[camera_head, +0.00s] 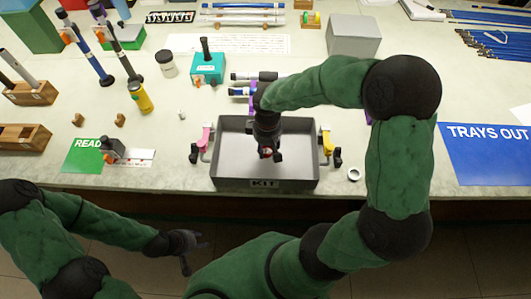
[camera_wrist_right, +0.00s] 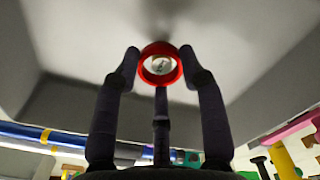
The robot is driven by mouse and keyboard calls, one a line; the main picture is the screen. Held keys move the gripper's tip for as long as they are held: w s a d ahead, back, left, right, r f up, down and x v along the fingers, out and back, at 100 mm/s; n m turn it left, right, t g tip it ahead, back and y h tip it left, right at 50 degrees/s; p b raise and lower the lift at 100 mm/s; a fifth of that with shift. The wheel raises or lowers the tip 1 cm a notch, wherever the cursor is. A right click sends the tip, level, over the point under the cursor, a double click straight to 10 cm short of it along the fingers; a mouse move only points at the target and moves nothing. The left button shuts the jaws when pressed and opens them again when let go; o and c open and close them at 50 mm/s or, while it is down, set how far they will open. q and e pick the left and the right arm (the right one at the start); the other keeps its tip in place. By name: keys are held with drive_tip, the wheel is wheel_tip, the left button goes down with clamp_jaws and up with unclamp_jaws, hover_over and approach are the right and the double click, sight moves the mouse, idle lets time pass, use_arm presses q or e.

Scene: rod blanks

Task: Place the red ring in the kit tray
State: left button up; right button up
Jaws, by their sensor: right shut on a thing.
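The red ring (camera_wrist_right: 158,47) is between the fingertips of my right gripper (camera_wrist_right: 160,66) in the right wrist view. The fingers press on it from its left and right sides. In the head view my right gripper (camera_head: 267,153) points down over the grey kit tray (camera_head: 228,162), with a bit of red at its tips. The tray is an open box labelled KIT at the front, and its inside looks empty around the gripper. Whether the ring touches the tray floor is hard to tell. My left gripper (camera_head: 190,246) is empty, fingers spread, in front of the table edge.
Clamps with pink (camera_head: 206,139) and yellow (camera_head: 326,144) parts flank the tray. A small pale ring (camera_head: 353,174) lies to its right. Behind are a teal box (camera_head: 207,68) and short rods. A blue TRAYS OUT mat (camera_head: 487,155) is at right.

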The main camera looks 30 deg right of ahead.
sight(266, 151)
drive_tip(key=shift+w+f, duration=0.3)
drive_tip(key=shift+f, duration=0.1)
drive_tip(key=shift+w+f+b, duration=0.2)
drive_tip(key=shift+f+b, duration=0.5)
drive_tip(key=shift+f, duration=0.95)
drive_tip(key=shift+f, duration=0.1)
drive_tip(key=shift+f, duration=0.1)
drive_tip(key=o, duration=0.9)
drive_tip(key=shift+r, duration=0.5)
wheel_tip(266, 151, up, 12)
drive_tip(key=p, duration=0.3)
drive_tip(key=shift+f+p, duration=0.25)
drive_tip(key=shift+p, duration=0.15)
